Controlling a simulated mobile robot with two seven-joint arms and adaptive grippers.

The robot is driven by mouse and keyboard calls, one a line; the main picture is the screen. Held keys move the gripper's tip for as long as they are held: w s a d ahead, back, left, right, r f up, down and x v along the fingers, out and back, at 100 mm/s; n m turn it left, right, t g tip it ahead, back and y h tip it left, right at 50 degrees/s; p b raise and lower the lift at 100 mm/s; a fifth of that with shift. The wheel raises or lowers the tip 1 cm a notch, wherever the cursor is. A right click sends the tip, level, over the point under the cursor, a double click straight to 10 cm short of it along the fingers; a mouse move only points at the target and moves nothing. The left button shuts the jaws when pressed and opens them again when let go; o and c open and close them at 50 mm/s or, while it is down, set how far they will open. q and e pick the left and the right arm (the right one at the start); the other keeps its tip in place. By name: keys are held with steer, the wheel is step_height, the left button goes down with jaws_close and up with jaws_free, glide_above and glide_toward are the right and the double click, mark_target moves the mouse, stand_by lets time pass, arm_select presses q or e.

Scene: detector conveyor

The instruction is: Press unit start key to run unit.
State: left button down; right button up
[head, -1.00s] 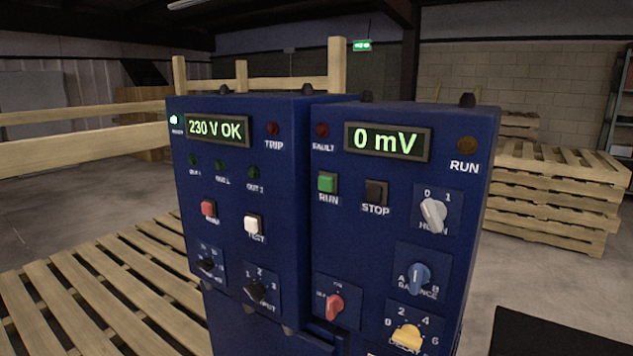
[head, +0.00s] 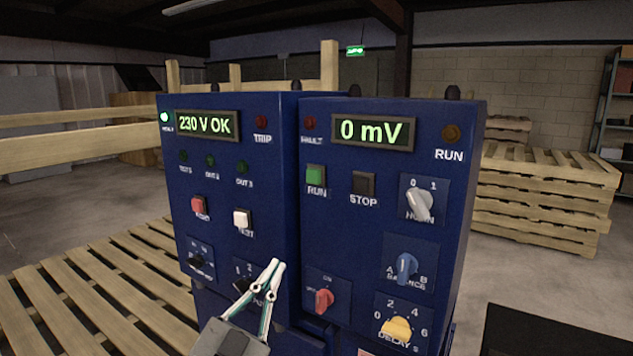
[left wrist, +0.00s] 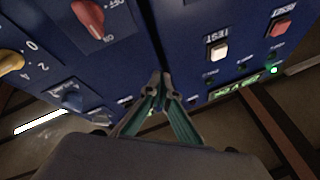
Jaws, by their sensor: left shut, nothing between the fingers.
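The green RUN key (head: 315,176) sits on the right blue cabinet (head: 462,200), left of the dark STOP key (head: 363,184). Above them a display (head: 372,132) reads 0 mV, and the RUN lamp (head: 451,134) looks unlit amber. My left gripper (head: 275,264) is shut and empty, in front of the lower edge of the left cabinet, below and left of the RUN key and apart from it. It covers part of a black knob there. In the left wrist view its closed fingertips (left wrist: 160,78) are near the seam between the cabinets. My right gripper is not in view.
The left cabinet's display (head: 208,125) reads 230 V OK. It carries a red key (head: 198,206) and a white TEST key (head: 242,218). A red switch (head: 324,300), grey horn knob (head: 419,204), blue knob (head: 406,268) and yellow knob (head: 396,328) are on the right cabinet.

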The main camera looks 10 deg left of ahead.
mark_target(314, 176)
arm_select(q)
steer(key=s+d+r+m+t+h, duration=0.1)
steer(key=s+r, duration=0.4)
steer(key=r, duration=1)
steer(key=m+t+h, duration=0.1)
steer(key=t, duration=0.1)
steer(key=shift+r+t+h+b, duration=0.15)
steer(key=shift+t+h+b, duration=0.15)
steer(key=shift+b, duration=0.1)
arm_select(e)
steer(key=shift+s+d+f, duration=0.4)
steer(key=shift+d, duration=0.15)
arm_select(q)
steer(key=w+d, duration=0.1)
steer(key=w, duration=0.1)
steer(key=w+d+b, duration=0.1)
steer(key=w, duration=0.2)
steer(key=w+d+b, duration=0.1)
steer(key=w, duration=0.2)
steer(key=shift+w+d, duration=0.1)
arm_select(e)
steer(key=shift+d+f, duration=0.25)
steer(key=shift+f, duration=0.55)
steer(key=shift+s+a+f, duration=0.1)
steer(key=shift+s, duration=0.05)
arm_select(q)
steer(key=shift+w, duration=0.15)
steer(key=shift+w+d, duration=0.15)
steer(key=shift+w, duration=0.1)
